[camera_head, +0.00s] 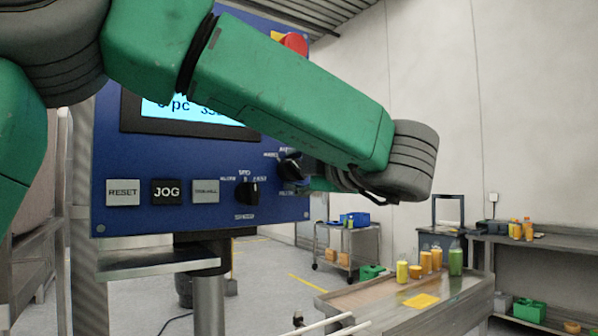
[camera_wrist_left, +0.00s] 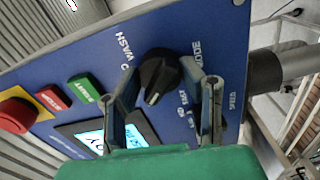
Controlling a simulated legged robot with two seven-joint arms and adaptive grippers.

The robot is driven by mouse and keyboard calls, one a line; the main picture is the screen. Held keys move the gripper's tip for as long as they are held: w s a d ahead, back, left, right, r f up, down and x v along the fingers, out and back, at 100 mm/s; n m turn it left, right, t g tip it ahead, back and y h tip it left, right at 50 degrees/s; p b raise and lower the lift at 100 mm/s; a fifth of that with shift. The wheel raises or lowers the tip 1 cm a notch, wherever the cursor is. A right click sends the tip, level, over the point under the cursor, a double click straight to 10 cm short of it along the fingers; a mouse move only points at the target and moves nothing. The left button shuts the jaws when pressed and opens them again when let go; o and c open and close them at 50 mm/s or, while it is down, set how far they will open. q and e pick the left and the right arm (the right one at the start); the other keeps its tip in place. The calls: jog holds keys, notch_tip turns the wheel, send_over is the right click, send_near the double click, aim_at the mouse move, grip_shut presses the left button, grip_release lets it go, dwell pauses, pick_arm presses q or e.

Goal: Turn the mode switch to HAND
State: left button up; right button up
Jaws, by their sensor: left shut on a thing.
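The mode switch (camera_head: 290,167) is a black knob at the right of the blue control panel (camera_head: 140,222), partly hidden behind my left arm in the head view. In the left wrist view the black knob (camera_wrist_left: 160,72) sits between the two fingers of my left gripper (camera_wrist_left: 165,86), which is shut on it. Its pale pointer line faces the lower part of that picture. The words WASH and MODE show beside it; I cannot read a HAND label. In the head view my left gripper is mostly hidden behind its own wrist. My right gripper is not in view.
The speed knob (camera_head: 248,193) is left of the mode switch, with the RESET (camera_head: 123,192), JOG (camera_head: 167,191) and a grey button (camera_head: 204,191) farther left. A red emergency button (camera_head: 294,42) is above. A bench (camera_head: 385,315) with yellow and green bottles stands at right.

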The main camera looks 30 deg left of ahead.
pick_arm(q)
jog(key=o, duration=1.1)
jog(key=shift+a, duration=0.1)
jog(key=shift+o, duration=0.2)
jog(key=shift+w+a, duration=0.1)
jog(key=shift+w, duration=0.05)
jog(key=v, duration=1.2)
jog(key=shift+a+f, duration=0.1)
jog(key=shift+f, duration=0.1)
